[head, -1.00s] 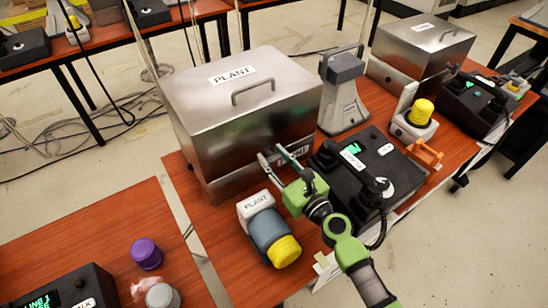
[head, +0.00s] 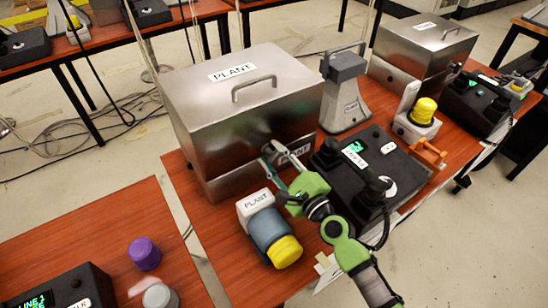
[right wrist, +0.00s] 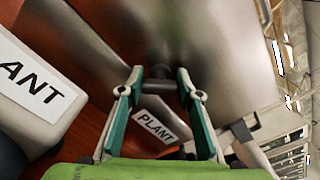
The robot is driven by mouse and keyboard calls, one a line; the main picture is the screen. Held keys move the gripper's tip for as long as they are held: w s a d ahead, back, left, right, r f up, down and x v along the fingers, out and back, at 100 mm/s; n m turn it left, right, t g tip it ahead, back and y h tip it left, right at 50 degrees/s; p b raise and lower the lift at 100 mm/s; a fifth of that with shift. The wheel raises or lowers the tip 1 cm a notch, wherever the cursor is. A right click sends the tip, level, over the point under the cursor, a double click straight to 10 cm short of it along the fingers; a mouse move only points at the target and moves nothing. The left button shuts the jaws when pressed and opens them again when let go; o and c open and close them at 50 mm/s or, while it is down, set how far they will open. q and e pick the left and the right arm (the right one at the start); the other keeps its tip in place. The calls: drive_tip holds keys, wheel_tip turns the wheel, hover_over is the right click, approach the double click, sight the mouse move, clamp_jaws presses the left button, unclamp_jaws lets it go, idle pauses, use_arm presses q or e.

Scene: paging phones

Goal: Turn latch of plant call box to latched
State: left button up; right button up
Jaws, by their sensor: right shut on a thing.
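The plant call box (head: 240,115) is a large brushed-metal box with a "PLANT" label and a handle on its lid, which is down. My right gripper (head: 270,157) is at the box's front face, beside the front "PLANT" label. In the right wrist view, its two fingers (right wrist: 159,84) are shut on the dark, small latch (right wrist: 160,72) of the box. The fingers hide much of the latch in the head view, and I cannot tell its exact angle. My left gripper is not in view.
A second metal box (head: 425,45) is farther right. Purple and grey knobs (head: 144,253) are at lower left.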

drive_tip(key=n, duration=0.4)
drive_tip(key=shift+f+n, duration=0.15)
drive_tip(key=shift+n, duration=0.15)
drive_tip(key=shift+n+b, duration=0.3)
drive_tip(key=shift+n, duration=1.5)
drive_tip(key=o, duration=1.1)
drive_tip(key=shift+s, duration=0.1)
drive_tip(key=v, duration=1.2)
